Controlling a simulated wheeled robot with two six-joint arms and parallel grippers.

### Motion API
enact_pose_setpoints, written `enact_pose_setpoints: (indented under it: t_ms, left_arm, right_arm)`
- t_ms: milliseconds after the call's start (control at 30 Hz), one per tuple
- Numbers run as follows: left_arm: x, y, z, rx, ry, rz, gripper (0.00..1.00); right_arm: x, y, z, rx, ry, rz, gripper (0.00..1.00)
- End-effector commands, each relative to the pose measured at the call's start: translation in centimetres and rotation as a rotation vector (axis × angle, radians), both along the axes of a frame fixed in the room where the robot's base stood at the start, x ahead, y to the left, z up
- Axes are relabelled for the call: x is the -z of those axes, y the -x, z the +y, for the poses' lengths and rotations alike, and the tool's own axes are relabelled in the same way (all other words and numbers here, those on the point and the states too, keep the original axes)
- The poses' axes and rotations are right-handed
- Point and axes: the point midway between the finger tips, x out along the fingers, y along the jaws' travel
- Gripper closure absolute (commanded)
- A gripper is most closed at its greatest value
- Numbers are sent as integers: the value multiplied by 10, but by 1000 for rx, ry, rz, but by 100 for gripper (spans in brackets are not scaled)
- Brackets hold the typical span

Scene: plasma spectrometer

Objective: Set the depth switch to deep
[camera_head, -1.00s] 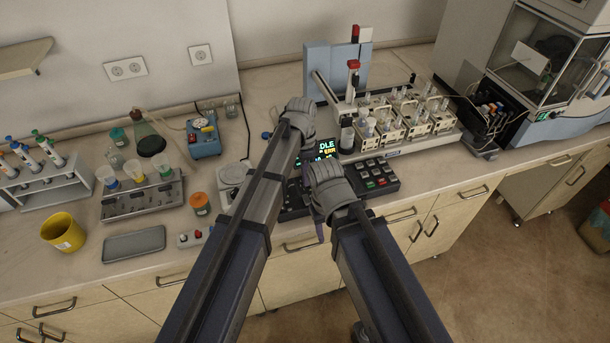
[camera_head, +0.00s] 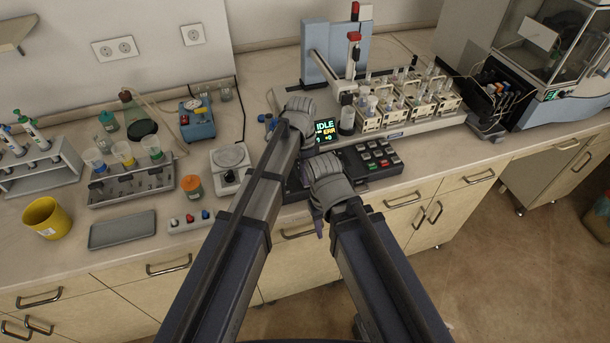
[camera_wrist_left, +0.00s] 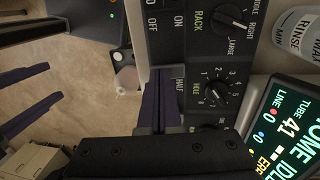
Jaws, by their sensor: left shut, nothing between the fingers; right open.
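The control panel (camera_head: 368,160) lies at the bench's front edge, with its lit display (camera_head: 326,131) behind. In the left wrist view, the panel's dark switch face (camera_wrist_left: 185,50) carries ON/OFF, RACK and HOLE labels and two round knobs. A HALF label shows right beside my left gripper (camera_wrist_left: 161,82). Its purple fingers are shut and empty, over or against the panel; contact cannot be told. The depth switch itself is not clearly visible, and fingers cover that area. My right gripper (camera_head: 326,185) is at the panel's near edge; its open fingers also show in the left wrist view (camera_wrist_left: 32,97).
A balance (camera_head: 230,160) and an orange-lidded jar (camera_head: 192,187) stand left of the panel. A small box with coloured knobs (camera_head: 190,221) and a grey tray (camera_head: 122,230) lie farther left. The autosampler with vial racks (camera_head: 410,108) stands behind the panel.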

Motion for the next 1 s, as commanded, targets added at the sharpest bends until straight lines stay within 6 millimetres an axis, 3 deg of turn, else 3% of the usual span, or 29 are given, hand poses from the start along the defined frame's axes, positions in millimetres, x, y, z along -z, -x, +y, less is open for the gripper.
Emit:
enact_pose_setpoints:
  t_ms: [133, 1000]
  left_arm:
    - [10, 12, -1, 3, -36, -108, 100]
    - [9, -12, 6, -2, -43, -118, 100]
  right_arm:
    - [8, 0, 0, 0, 0, 0, 50]
    - [7, 0, 0, 0, 0, 0, 50]
